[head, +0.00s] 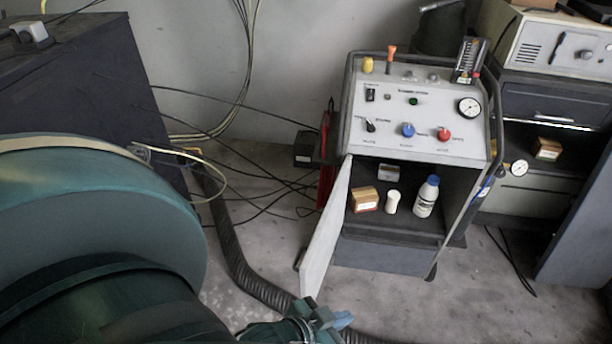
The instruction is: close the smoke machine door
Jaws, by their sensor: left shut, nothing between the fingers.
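The smoke machine (418,140) stands right of centre, with a sloped grey control panel on top and an open compartment below. Its pale door (328,232) is hinged at the compartment's left side and stands open, swung out towards me. Inside are a brown box (364,199), a small white bottle (392,202), a larger white bottle with a blue cap (427,197) and a small grey box (388,172). My left gripper (330,320) is shut and empty at the bottom edge, just below the door's lower free corner. I cannot tell whether it touches the door. My right gripper is out of view.
A thick ribbed hose (243,270) and loose black cables (262,185) lie on the floor left of the machine. A dark cabinet (85,70) stands at the left, and a shelf unit (545,102) at the right. Bare floor lies in front of the machine.

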